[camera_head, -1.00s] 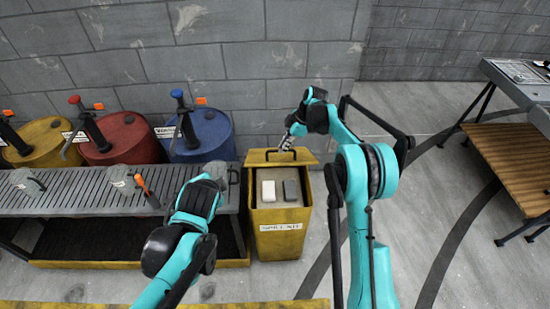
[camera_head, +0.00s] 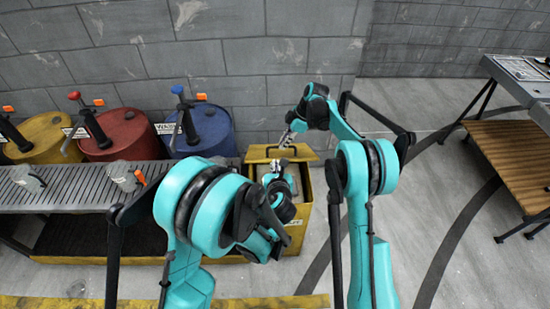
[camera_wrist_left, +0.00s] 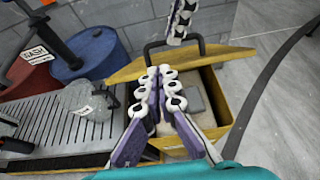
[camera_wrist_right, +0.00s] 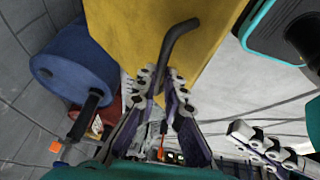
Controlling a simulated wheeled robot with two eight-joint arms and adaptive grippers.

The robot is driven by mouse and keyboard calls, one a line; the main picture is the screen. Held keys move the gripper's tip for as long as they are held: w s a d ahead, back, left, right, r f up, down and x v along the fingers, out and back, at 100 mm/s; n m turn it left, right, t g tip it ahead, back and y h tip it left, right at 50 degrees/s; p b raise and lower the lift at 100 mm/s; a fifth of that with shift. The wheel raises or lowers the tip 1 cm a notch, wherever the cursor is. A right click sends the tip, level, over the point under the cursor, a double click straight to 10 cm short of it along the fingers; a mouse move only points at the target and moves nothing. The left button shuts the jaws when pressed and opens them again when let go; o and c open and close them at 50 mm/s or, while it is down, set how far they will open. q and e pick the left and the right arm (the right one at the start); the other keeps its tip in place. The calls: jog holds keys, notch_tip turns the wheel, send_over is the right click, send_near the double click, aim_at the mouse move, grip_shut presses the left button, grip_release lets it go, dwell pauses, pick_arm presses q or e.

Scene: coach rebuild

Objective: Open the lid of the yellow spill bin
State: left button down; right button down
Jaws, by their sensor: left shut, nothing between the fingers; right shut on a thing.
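The yellow spill bin (camera_head: 297,237) stands beside the end of the slatted bench, its front partly hidden by my left arm. Its lid (camera_head: 300,151) is raised at the back, and the bin's inside shows. In the left wrist view the lid (camera_wrist_left: 205,58) slants above the opening. My right gripper (camera_head: 287,137) is shut on the lid's dark bar handle, clearest in the right wrist view (camera_wrist_right: 182,33). My left gripper (camera_wrist_left: 161,76) is shut and empty over the opening, just in front of the lid; I cannot tell whether it touches.
A grey block (camera_wrist_left: 190,97) lies inside the bin. The slatted bench (camera_head: 65,195) and the blue (camera_head: 208,130), red (camera_head: 125,133) and yellow drums stand at the left. A brick wall is close behind. Open floor (camera_head: 420,160) lies right of the bin, before a wooden bench (camera_head: 510,160).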

aim_at(275, 158)
pick_arm(q)
jog(key=x, duration=0.9)
jog(key=shift+w+f, duration=0.2)
jog(key=shift+w, duration=0.05)
pick_arm(e)
jog(key=shift+w+d+f, duration=0.1)
jog(key=shift+w+f, duration=0.1)
jog(key=shift+w, duration=0.1)
pick_arm(q)
jog(key=shift+w+r+g, duration=0.4)
jog(key=shift+w+r, duration=0.3)
jog(key=shift+r, duration=0.1)
jog(key=shift+w+f, duration=0.1)
jog(key=shift+w, duration=0.05)
pick_arm(e)
jog(key=c, duration=1.7)
grip_release()
jog(key=shift+w+f, duration=0.15)
pick_arm(q)
jog(key=shift+w+f, duration=0.2)
jog(key=shift+w, duration=0.05)
pick_arm(e)
jog(key=shift+o, duration=0.5)
jog(key=shift+w+f, duration=0.2)
jog(key=shift+w, duration=0.05)
jog(key=shift+s+r, duration=0.1)
jog(key=shift+r, duration=0.1)
